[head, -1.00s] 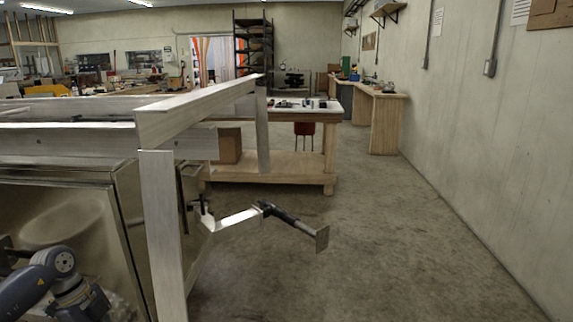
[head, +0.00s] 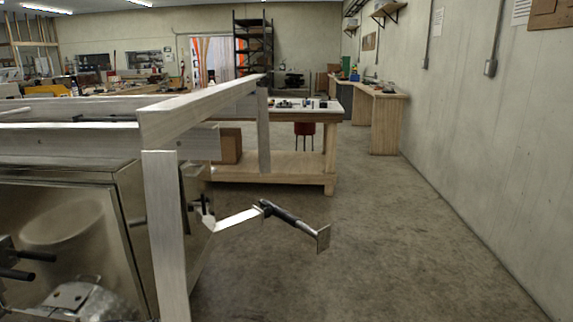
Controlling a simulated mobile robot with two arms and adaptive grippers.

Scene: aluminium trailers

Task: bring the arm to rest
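The aluminium trailer frame (head: 166,230) fills the left side, with a light upright post and a long top rail. A shiny metal box (head: 60,215) sits behind the post. A short dark handle (head: 138,222) shows near the box's right edge, partly hidden by the post.
A trailer jack (head: 285,213) with a flat foot sticks out right of the post. A wooden workbench (head: 270,177) stands behind it. A concrete wall (head: 490,150) runs along the right. The floor (head: 400,250) between trailer and wall is clear.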

